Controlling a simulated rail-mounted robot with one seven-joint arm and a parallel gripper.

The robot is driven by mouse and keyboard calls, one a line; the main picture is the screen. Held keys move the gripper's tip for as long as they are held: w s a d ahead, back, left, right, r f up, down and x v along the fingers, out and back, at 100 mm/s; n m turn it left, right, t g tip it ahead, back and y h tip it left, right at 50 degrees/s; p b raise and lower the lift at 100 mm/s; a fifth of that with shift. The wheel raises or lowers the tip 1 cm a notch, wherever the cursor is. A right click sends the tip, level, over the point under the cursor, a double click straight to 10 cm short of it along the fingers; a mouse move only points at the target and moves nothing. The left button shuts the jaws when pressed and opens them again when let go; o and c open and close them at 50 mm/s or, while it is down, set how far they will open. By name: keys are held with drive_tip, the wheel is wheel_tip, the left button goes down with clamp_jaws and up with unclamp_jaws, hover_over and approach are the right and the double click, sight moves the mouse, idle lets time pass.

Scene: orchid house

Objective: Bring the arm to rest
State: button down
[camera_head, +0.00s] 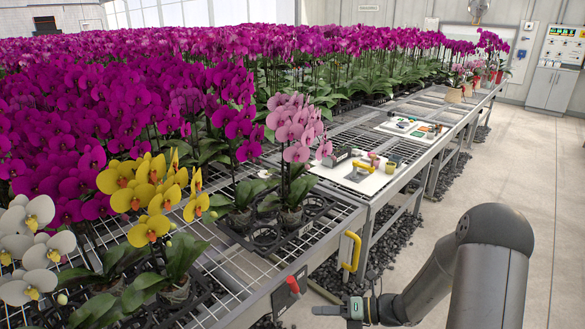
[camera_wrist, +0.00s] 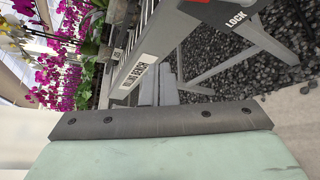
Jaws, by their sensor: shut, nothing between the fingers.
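My gripper (camera_head: 322,310) is at the lower edge of the head view, at the end of my grey arm. It is shut and empty, pointing left. I cannot tell the exact gap to the bench. In the wrist view, my gripper's pale green pad and dark bolted bar (camera_wrist: 165,123) fill the bottom, with the bench's labelled edge (camera_wrist: 140,50) beyond.
The slatted bench (camera_head: 330,215) carries many orchids, with a pink orchid (camera_head: 297,125) and yellow orchid (camera_head: 150,195) near its edge. A white work mat (camera_head: 345,180) with small tools lies farther along. Dark gravel (camera_head: 385,245) is under the bench. Pale floor (camera_head: 545,150) is open at right.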

drive_tip(key=s+a+r+n+g+h+p, duration=0.25)
drive_tip(key=s+r+n+g+h, duration=0.35)
drive_tip(key=s+r+n, duration=0.7)
drive_tip(key=s+d+r+n+t+h, duration=0.1)
drive_tip(key=s+d+r+n+h, duration=0.1)
drive_tip(key=n, duration=0.8)
drive_tip(key=s+d+r+n+t+h, duration=0.2)
drive_tip(key=s+d+n+h, duration=0.3)
drive_tip(key=s+n, duration=0.3)
drive_tip(key=shift+r+n+h+p, duration=0.4)
drive_tip(key=shift+r+n+h, duration=0.35)
drive_tip(key=shift+n, duration=0.35)
drive_tip(key=shift+f, duration=0.1)
